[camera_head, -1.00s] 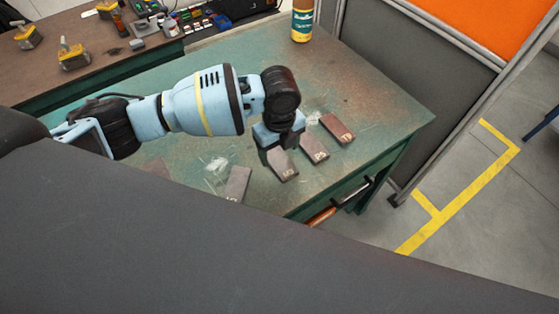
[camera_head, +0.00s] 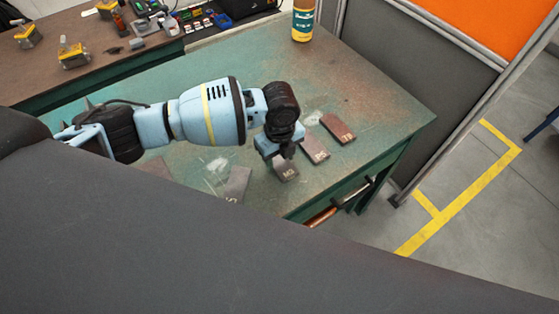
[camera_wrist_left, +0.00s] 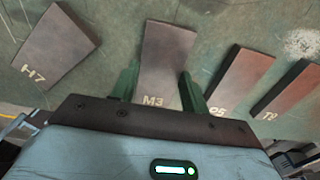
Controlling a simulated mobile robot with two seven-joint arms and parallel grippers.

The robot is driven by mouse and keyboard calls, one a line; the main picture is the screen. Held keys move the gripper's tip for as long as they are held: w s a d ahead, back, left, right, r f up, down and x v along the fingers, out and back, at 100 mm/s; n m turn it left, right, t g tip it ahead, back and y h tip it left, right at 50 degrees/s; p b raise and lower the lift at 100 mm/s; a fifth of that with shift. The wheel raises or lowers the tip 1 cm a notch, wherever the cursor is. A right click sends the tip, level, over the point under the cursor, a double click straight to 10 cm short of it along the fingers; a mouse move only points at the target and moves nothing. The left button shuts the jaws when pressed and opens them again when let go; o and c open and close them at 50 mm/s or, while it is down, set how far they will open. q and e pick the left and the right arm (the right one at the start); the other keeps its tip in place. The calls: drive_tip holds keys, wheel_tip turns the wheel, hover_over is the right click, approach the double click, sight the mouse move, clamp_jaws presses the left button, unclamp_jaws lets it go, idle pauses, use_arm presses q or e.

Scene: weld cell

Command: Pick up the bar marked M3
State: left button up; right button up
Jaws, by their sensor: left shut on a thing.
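The bar marked M3 (camera_wrist_left: 165,62) is a dark metal bar with pale lettering, between the two green fingers of my left gripper (camera_wrist_left: 158,88) in the left wrist view. In the head view the M3 bar (camera_head: 286,172) shows below my left gripper (camera_head: 279,154), at the front part of the green bench. My left gripper is shut on the M3 bar. Whether the bar touches the bench top is hard to tell. My right gripper is not in view.
A bar marked H7 (camera_wrist_left: 52,48) lies left of M3 in the wrist view.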

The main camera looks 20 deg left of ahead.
sight(280, 163)
use_arm(q)
drive_tip(key=shift+r, duration=0.1)
clamp_jaws()
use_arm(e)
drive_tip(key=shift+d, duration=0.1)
use_arm(q)
drive_tip(key=shift+r, duration=0.1)
